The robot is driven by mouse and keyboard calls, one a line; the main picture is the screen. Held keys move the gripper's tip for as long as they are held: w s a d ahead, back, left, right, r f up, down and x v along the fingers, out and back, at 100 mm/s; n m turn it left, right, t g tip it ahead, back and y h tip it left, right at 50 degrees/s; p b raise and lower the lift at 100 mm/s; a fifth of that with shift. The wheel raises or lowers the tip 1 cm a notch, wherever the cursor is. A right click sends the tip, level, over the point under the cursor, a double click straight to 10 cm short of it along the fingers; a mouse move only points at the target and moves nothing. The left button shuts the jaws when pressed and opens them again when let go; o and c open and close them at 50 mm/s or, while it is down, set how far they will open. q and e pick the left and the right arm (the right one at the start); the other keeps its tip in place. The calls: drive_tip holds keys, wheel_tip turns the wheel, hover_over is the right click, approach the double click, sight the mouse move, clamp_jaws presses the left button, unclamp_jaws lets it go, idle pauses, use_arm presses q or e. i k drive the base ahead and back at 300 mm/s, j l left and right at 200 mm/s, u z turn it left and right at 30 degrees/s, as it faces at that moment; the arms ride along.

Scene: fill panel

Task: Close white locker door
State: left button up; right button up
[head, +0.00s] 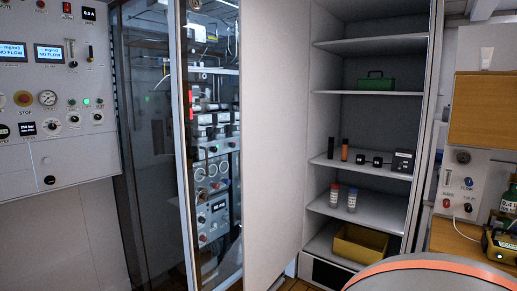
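The white locker (325,110) stands open right of centre, with its shelves in plain view. Its white door (272,150) appears to be the tall flat panel swung out at the locker's left side. No handle can be made out on the door. Neither of my grippers is in view.
The locker shelves hold a green box (376,83), dark small items, two small bottles and a yellow bin (359,248). A glass-fronted cabinet (212,150) stands close left of the door. A control panel (50,100) is far left; a wooden bench (455,240) is at right.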

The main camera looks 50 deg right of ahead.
sight(274, 34)
drive_tip(key=z, duration=2.5)
